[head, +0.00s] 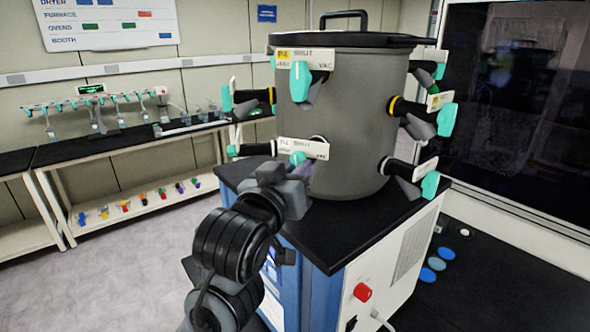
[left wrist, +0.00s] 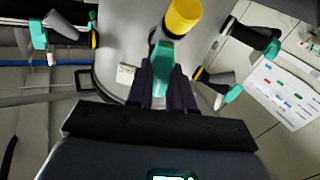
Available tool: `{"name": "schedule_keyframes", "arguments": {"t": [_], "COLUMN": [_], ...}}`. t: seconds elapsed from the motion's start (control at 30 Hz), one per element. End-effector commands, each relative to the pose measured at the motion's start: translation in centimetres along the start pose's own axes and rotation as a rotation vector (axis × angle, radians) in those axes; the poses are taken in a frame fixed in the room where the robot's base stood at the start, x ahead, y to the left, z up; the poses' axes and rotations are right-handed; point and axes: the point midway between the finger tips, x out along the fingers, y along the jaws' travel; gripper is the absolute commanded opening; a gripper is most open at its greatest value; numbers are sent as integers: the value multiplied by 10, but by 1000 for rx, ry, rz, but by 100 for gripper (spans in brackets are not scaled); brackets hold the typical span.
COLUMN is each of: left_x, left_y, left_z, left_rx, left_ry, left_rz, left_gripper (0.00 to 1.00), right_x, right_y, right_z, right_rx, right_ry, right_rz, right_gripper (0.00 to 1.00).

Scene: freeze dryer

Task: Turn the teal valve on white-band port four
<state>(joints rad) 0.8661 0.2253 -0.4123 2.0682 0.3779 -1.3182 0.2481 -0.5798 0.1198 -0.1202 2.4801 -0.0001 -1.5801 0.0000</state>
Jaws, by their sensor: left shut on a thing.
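The grey drum (head: 345,115) carries ports in two rows, each with a teal valve handle. On the lower front port, a white label (head: 302,149) with a white tag sits above a teal valve (head: 297,158); the tag seems to read P-4, but is small. My left gripper (head: 296,172) is at this valve from the front and below, hiding most of its lower part. In the left wrist view its dark fingers (left wrist: 164,85) are shut on the teal handle (left wrist: 162,58), one on each side. My right gripper is not in view.
Directly above is a port with a yellow tag and a teal valve (head: 300,82); its yellow end (left wrist: 184,17) shows near my fingers. Other ports stick out left (head: 250,149) and right (head: 405,172). The drum stands on a black-topped cabinet (head: 345,232). A bench (head: 110,142) stands behind left.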

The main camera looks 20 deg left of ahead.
Motion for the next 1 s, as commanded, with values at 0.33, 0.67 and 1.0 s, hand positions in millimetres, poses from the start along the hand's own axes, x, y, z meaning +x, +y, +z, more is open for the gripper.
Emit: {"name": "schedule_keyframes", "arguments": {"t": [0.33,0.67,1.0], "left_x": [0,0,-1], "left_y": [2,1,0], "left_z": [-4,-3,-2], "left_rx": [-332,-600,-746], "left_ry": [0,0,2], "left_rz": [3,1,1], "left_gripper": [0,0,0], "right_x": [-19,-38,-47], "right_y": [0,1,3], "right_z": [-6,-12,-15], "right_rx": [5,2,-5], "right_ry": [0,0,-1], "right_rz": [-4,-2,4], "right_gripper": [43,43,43]}}
